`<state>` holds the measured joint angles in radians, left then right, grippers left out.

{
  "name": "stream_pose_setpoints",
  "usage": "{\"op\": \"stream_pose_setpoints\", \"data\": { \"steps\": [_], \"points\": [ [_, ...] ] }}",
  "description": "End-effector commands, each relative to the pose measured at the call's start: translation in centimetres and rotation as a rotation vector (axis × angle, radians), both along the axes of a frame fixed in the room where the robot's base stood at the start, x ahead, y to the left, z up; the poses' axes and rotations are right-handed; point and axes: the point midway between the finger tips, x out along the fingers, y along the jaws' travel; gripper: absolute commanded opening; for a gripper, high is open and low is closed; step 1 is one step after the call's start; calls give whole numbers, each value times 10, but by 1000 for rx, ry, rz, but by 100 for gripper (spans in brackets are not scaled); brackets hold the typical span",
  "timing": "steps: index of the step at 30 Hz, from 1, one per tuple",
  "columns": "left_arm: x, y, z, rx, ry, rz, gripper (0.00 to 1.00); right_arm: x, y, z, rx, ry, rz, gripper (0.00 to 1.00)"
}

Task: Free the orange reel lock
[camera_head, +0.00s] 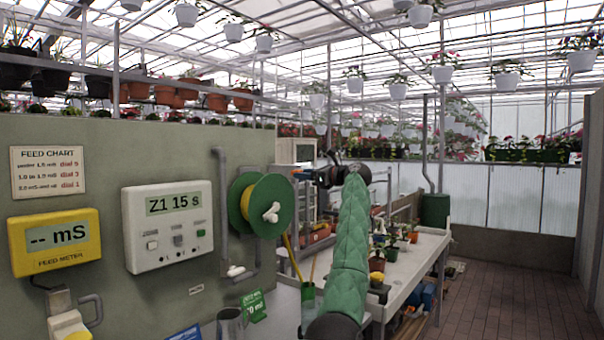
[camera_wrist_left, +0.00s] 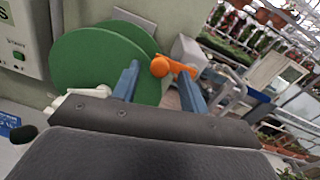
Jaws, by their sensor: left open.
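In the head view the green reel (camera_head: 283,205) is on the wall with yellow line and a white crank. A small bit of orange (camera_head: 297,170) shows at the tip of my left gripper (camera_head: 306,174). My right gripper is not in view.
Left of the reel are a white controller box (camera_head: 168,248) and a yellow feed meter (camera_head: 56,262) on the green wall panel. A grey pipe (camera_head: 222,190) runs beside the reel. A bench (camera_head: 420,250) with potted plants stands to the right. The brick floor beyond is clear.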

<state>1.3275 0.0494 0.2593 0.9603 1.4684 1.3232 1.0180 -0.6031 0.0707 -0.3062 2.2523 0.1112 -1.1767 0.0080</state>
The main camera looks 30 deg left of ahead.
Motion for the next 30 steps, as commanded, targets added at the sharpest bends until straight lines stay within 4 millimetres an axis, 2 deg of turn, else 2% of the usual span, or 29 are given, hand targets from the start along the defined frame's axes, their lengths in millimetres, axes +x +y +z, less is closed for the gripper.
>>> {"op": "stream_pose_setpoints", "data": {
  "steps": [5,14,15,17,21,22,30],
  "points": [
    [0,15,0,1,2,1,44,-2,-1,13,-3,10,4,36],
    [0,17,0,0,1,0,44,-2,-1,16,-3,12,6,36],
    [0,17,0,0,1,0,42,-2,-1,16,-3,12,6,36],
    [0,17,0,0,1,0,30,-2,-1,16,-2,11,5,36],
    [0,17,0,0,1,0,2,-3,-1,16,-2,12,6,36],
    [0,17,0,0,1,0,0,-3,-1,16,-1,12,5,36],
    [0,17,2,2,25,0,0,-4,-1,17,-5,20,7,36]
  ]
}}
